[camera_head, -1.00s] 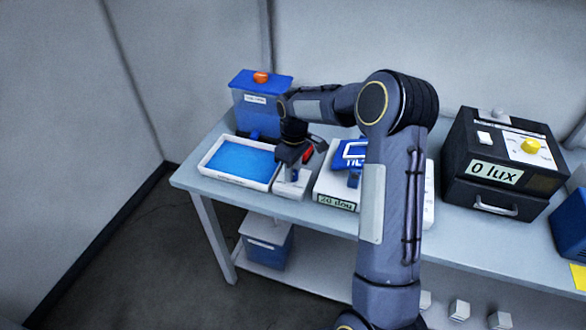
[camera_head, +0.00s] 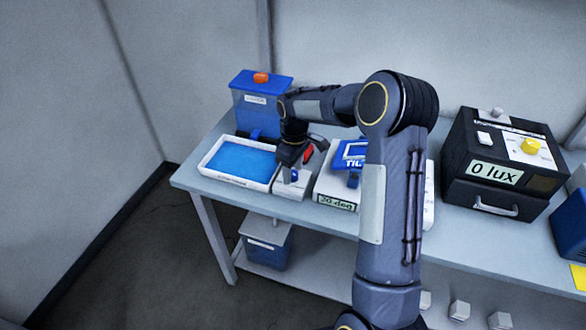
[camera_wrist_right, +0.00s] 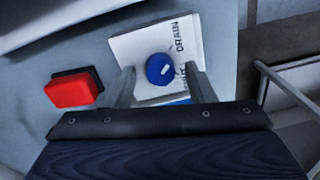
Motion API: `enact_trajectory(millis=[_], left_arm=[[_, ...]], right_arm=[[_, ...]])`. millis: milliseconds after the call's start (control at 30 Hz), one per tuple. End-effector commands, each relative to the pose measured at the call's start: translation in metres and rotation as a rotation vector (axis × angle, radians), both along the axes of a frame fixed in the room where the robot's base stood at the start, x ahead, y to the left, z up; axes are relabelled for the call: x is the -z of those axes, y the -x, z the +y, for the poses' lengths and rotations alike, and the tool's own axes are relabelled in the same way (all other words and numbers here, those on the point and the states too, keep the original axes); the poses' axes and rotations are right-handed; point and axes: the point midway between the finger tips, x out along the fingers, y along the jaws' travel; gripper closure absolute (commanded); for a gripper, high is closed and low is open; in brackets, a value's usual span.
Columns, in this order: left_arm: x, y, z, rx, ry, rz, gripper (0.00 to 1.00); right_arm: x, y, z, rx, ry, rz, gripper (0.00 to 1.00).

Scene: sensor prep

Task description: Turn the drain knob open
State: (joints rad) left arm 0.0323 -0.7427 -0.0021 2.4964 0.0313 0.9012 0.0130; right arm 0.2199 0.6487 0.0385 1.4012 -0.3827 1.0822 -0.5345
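The drain knob (camera_wrist_right: 160,69) is a round blue knob with a white pointer mark on a white box (camera_wrist_right: 125,48) marked DRAIN. A second word beside the knob is partly hidden by a finger. In the head view the knob (camera_head: 294,175) shows just below my right gripper (camera_head: 287,172). In the wrist view my right gripper (camera_wrist_right: 160,75) is open, with one finger on each side of the knob and visible gaps between. Whether the fingertips reach down to the knob's height is unclear. My left gripper is not in view.
A red button (camera_wrist_right: 74,88) sits beside the drain box. A white tray (camera_head: 207,172) of blue liquid is to its left, with a blue tank (camera_head: 247,108) behind. A tilt device (camera_head: 333,186) stands to the right, then a black lux box (camera_head: 468,150).

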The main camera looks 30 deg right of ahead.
Motion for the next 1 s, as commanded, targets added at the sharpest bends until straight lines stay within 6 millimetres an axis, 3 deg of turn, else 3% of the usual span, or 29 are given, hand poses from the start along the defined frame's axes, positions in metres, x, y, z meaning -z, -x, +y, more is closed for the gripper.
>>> enact_trajectory(millis=[267, 700, 1000], left_arm=[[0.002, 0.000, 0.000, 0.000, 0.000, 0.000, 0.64], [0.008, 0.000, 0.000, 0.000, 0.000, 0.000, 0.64], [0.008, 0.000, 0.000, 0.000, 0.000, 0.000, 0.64]], right_arm=[[-0.009, -0.001, 0.000, 0.000, 0.001, -0.003, 0.50], [-0.073, -0.002, -0.003, 0.000, 0.001, -0.003, 0.50], [-0.078, -0.001, -0.003, 0.000, 0.000, 0.000, 0.50]])
